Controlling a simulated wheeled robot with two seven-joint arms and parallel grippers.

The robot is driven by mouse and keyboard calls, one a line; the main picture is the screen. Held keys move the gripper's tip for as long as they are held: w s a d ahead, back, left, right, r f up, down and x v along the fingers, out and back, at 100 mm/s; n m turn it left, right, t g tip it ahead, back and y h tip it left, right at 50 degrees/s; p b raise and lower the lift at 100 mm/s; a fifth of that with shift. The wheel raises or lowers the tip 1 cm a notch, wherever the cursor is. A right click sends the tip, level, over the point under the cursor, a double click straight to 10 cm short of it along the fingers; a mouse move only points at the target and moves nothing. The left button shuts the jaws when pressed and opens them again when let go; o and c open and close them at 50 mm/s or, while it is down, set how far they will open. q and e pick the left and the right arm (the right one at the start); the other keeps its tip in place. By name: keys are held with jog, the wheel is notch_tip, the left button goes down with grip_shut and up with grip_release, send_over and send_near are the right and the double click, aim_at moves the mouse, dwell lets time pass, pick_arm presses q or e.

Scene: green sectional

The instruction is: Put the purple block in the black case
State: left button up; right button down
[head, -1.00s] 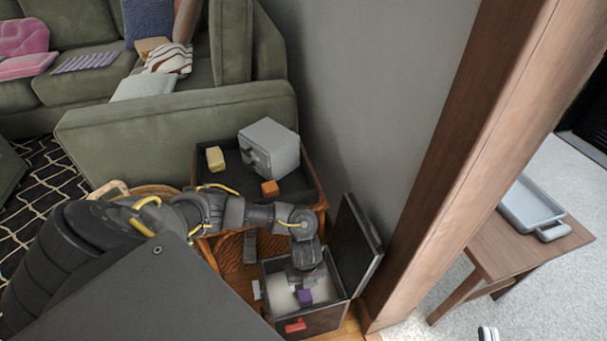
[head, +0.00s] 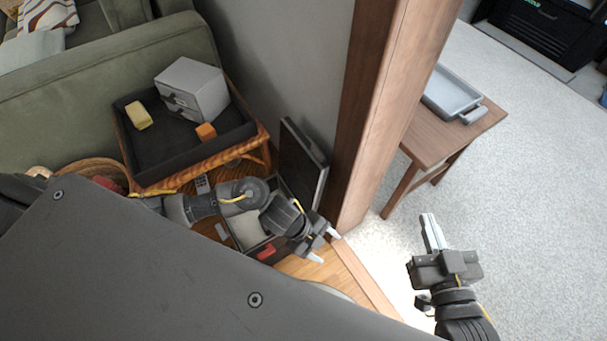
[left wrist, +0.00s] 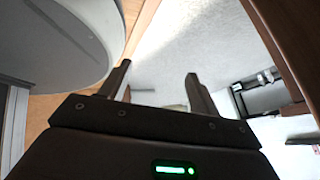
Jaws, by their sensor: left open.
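The black case (head: 303,168) stands on the wood floor with its lid open, at the middle of the head view. Part of its pale inside shows, but my left arm crosses over it. The purple block is not visible now; my arm hides part of the case's inside. My left gripper (head: 322,246) is open beside the case, on its right front side. In the left wrist view its two fingers (left wrist: 158,76) are apart with nothing between them. My right gripper (head: 433,232) is over the pale carpet at the right, its fingers close together and empty.
A dark tray table (head: 160,163) behind the case holds a grey drawer box (head: 195,90), a yellow block (head: 138,115) and an orange block (head: 206,131). A wooden post (head: 375,120) rises right of the case. A side table (head: 440,140) bears a grey tray (head: 452,92).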

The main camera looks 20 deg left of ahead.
pick_arm(q)
jog(key=d+r+n+t+h, duration=0.5)
jog(key=d+r+n, duration=0.15)
jog(key=r, duration=0.75)
jog(key=w+a+r+n+t+y, duration=0.2)
jog(key=a+r+n+t+y, duration=0.3)
jog(key=a+r+n+t, duration=0.4)
jog(key=a+r+n, duration=0.1)
jog(key=a, duration=0.3)
jog(key=shift+w+r, duration=0.35)
jog(key=shift+r, duration=0.05)
jog(key=shift+n, duration=0.25)
